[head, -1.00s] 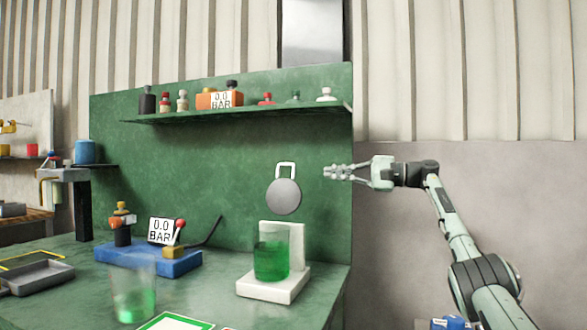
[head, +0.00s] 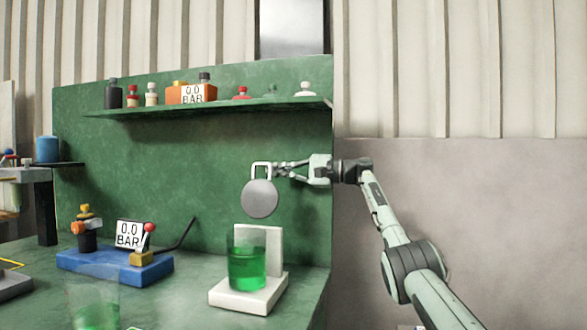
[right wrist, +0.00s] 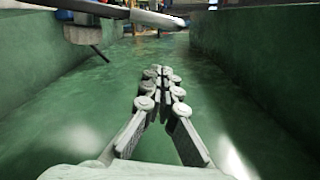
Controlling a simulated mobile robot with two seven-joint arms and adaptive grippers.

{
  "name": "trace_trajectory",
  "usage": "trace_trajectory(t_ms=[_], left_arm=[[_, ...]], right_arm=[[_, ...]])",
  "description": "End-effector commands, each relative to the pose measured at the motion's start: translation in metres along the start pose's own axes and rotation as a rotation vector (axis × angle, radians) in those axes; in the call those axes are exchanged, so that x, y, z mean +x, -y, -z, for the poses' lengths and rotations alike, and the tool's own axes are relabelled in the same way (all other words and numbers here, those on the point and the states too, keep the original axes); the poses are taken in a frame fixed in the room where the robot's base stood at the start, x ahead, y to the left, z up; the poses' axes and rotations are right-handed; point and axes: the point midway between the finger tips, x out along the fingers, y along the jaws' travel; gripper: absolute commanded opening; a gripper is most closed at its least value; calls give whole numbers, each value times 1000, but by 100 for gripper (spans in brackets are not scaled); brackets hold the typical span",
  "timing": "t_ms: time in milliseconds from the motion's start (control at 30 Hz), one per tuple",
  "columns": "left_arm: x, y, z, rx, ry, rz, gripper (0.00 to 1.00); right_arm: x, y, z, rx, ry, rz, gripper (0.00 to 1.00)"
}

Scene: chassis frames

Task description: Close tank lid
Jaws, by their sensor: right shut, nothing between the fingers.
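The tank (head: 247,265) is a clear vessel of green liquid on a white stand (head: 250,296) with an upright back plate. Its lid, a round grey disc (head: 260,199) with a white loop handle (head: 261,166), stands raised above the tank, face toward me. My right gripper (head: 279,171) is shut and empty, fingers pointing left, close to the right side of the handle in the head view; I cannot tell whether they touch. The right wrist view shows its fingers (right wrist: 160,77) together over green surface. My left gripper is not in view.
A shelf (head: 215,109) with bottles and an orange gauge (head: 192,94) runs above on the green back panel. A blue base (head: 115,266) with a gauge and lever stands left of the tank. A second glass (head: 95,312) is at the front left.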

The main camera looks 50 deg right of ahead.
Motion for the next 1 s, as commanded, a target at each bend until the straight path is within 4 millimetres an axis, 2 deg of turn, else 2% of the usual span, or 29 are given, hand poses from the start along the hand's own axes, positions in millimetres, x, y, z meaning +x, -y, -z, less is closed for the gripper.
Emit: trace_trajectory(t_ms=[433,1000], left_arm=[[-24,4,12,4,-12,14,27],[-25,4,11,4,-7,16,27]], right_arm=[[9,-2,-35,-1,-1,-2,0],[11,-2,-41,-12,-1,-2,0]])
